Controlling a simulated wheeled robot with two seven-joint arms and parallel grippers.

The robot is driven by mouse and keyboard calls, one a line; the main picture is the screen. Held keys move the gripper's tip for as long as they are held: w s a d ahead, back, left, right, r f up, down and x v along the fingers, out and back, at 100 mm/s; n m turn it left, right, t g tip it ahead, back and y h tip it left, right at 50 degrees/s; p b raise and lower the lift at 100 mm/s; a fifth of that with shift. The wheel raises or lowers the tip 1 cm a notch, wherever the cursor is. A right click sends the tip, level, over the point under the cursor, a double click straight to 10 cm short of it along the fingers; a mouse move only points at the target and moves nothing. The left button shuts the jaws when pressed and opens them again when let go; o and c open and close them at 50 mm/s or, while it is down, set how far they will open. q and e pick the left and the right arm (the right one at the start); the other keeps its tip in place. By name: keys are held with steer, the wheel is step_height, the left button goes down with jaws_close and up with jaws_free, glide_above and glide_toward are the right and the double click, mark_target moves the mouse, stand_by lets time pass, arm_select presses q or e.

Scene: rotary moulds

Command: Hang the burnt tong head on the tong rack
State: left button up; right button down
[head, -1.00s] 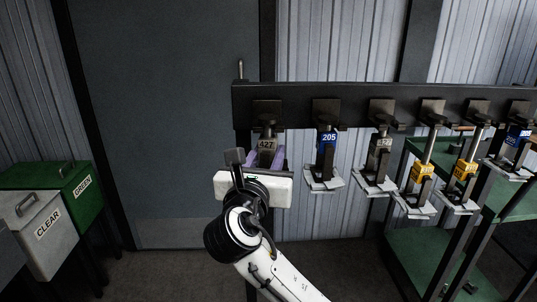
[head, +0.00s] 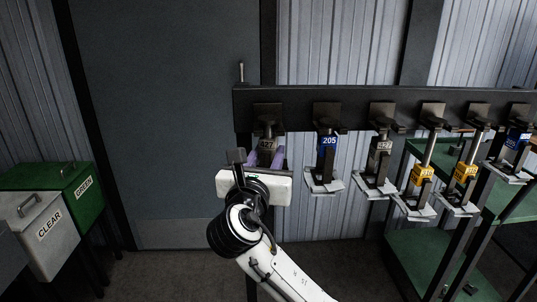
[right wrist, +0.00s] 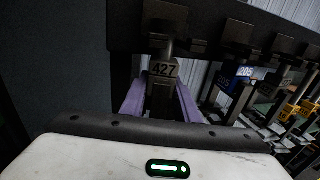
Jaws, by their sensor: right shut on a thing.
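A dark grey tong head labelled 427 (head: 267,146) is at the leftmost bracket of the tong rack's black rail (head: 290,98). It hangs upright just below the bracket; I cannot tell whether it bears on it. My right gripper (head: 265,157) is shut on this tong head, with one purple finger on each side. In the right wrist view the 427 plate (right wrist: 164,70) shows between the purple fingers, right under the bracket. The lower part of the head is hidden by my gripper's white body. My left gripper is out of view.
To the right on the rail hang a blue-labelled tong head (head: 328,150), a grey one (head: 380,155), two yellow-labelled ones and another blue one. A green shelf unit (head: 415,255) stands behind them. Green (head: 80,190) and grey CLEAR (head: 45,225) bins stand at left.

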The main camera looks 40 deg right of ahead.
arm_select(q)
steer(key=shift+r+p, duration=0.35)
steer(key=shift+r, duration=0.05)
arm_select(e)
steer(key=shift+f, duration=0.25)
steer(key=c, duration=1.3)
jaws_free()
steer(key=shift+f, duration=0.2)
steer(key=shift+s+a, duration=0.25)
steer(key=shift+a, duration=0.1)
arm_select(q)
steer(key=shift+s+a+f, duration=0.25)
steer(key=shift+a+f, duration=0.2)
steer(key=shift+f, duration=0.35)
arm_select(e)
steer(key=v, duration=0.9)
steer(key=shift+s+a+r, duration=0.1)
steer(key=shift+s+r, duration=0.05)
steer(key=shift+s, duration=0.15)
